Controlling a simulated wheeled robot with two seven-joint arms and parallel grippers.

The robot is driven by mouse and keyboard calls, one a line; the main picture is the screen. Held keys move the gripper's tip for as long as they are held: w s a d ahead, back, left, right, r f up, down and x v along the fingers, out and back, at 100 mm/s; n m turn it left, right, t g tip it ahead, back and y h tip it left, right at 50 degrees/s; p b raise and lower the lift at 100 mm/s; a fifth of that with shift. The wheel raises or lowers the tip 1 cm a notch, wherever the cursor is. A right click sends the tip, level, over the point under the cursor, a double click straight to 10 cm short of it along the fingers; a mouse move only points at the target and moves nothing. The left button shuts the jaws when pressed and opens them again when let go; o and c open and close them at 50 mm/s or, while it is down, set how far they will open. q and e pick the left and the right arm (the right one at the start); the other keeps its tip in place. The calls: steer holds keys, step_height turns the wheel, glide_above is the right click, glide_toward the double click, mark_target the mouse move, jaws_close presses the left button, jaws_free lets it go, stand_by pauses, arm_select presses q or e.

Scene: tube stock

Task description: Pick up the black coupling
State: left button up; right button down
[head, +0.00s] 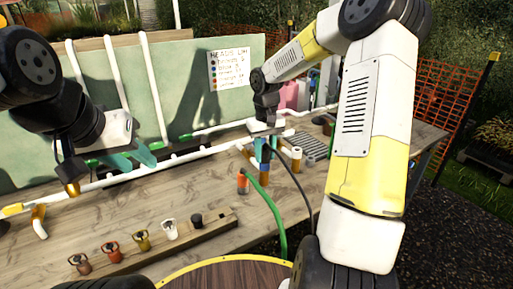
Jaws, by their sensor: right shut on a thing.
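A small black piece (196,220), which looks like the black coupling, sits at the right part of a wooden strip (215,228) on the bench. My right gripper (264,158) points down behind and to the right of it, apart from it, by several short upright cylinders. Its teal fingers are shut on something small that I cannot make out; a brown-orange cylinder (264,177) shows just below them. My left gripper (134,160) is open and appears empty, with its teal fingers spread near the white pipe at the back left.
The strip also carries brown (80,264), red (112,252), yellow (142,242) and white (170,229) pieces. White pipes (195,154) run along the back. The bench middle (180,195) is clear.

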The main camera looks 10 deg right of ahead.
mark_target(265, 143)
steer(key=shift+r, duration=0.1)
steer(key=shift+r, duration=0.6)
step_height(265, 143, up, 2)
steer(key=shift+r, duration=0.25)
steer(key=s+a+r, duration=0.1)
steer(key=s+a, duration=0.1)
steer(key=s, duration=1.3)
steer(key=shift+s+a, duration=0.35)
steer(key=shift+s, duration=0.05)
steer(key=shift+r, duration=0.15)
steer(key=shift+r, duration=2.4)
